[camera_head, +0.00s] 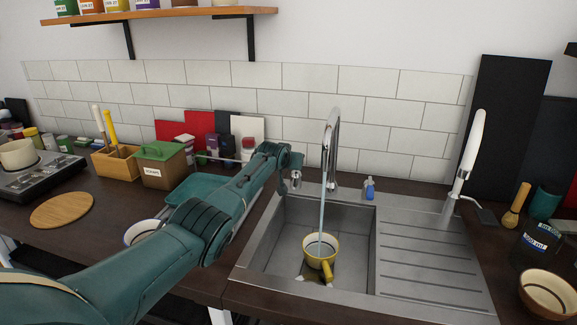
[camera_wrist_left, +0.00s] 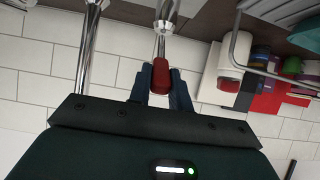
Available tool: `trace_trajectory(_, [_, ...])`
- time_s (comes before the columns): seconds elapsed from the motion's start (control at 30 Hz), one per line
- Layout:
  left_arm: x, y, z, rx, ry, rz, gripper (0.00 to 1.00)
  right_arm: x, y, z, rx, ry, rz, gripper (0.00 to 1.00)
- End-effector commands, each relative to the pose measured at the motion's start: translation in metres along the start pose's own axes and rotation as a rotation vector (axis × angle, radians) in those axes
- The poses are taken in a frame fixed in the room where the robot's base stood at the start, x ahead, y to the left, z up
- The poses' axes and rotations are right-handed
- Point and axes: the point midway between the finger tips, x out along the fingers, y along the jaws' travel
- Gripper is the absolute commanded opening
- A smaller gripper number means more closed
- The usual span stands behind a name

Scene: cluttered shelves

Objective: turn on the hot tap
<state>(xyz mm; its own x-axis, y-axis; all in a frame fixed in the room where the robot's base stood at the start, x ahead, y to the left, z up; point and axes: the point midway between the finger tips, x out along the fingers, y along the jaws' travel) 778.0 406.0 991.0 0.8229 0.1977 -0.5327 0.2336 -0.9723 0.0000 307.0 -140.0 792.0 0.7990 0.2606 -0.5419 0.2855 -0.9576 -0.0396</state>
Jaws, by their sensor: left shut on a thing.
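The hot tap's red-tipped handle (camera_wrist_left: 161,78) shows in the left wrist view, joined to a chrome tap body (camera_wrist_left: 166,15). My left gripper (camera_wrist_left: 161,88) is shut on the red tip, one dark finger on each side. In the head view my left gripper (camera_head: 292,163) is at the back left of the sink, and it largely hides the handle. The tall chrome spout (camera_head: 330,140) stands to its right. A stream of water (camera_head: 321,218) falls from the spout into a yellow cup (camera_head: 319,250) in the sink (camera_head: 277,245). My right gripper is not in view.
A white-and-chrome faucet (camera_head: 472,145) stands beside the ribbed drainboard (camera_head: 425,255). A dish rack (camera_head: 195,188) and a green-lidded box (camera_head: 162,165) lie left of the sink, near my left arm.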

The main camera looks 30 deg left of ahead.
Motion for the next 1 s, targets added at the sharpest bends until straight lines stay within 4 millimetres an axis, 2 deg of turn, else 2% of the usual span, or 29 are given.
trace_trajectory(0.37, [0.0002,-0.0001,0.0001,0.001,-0.003,0.000,0.00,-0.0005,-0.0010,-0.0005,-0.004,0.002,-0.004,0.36])
trace_trajectory(0.4, [0.0002,-0.0001,0.0001,0.001,-0.003,0.000,0.23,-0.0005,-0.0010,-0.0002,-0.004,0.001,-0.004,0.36])
trace_trajectory(0.63, [0.0001,0.0000,-0.0001,0.000,-0.002,0.000,0.42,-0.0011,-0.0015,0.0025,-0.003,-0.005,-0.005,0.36])
trace_trajectory(1.0, [-0.0032,-0.0001,-0.0016,0.001,-0.001,0.000,0.42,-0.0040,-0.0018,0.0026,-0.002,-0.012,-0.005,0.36])
